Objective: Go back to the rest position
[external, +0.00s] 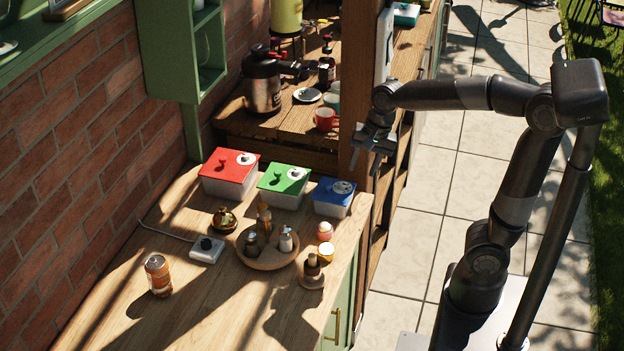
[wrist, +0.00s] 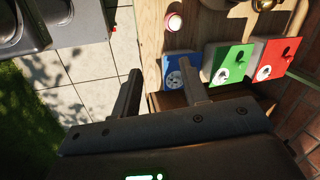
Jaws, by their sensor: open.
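My gripper (external: 366,150) is raised near the wooden post, behind and above the blue-lidded box (external: 334,198) at the counter's far right corner. In the wrist view my gripper (wrist: 161,92) shows two dark fingers spread apart with nothing between them. The right finger overlaps part of the blue-lidded box (wrist: 177,66) in that view. My arm reaches in from the right, over the paved floor.
Red-lidded (external: 229,174) and green-lidded (external: 284,186) boxes stand left of the blue one. A round wooden tray (external: 268,262) holds bottles and shakers. The wooden post (external: 357,95) is close to my gripper. Paved floor (external: 463,190) is clear.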

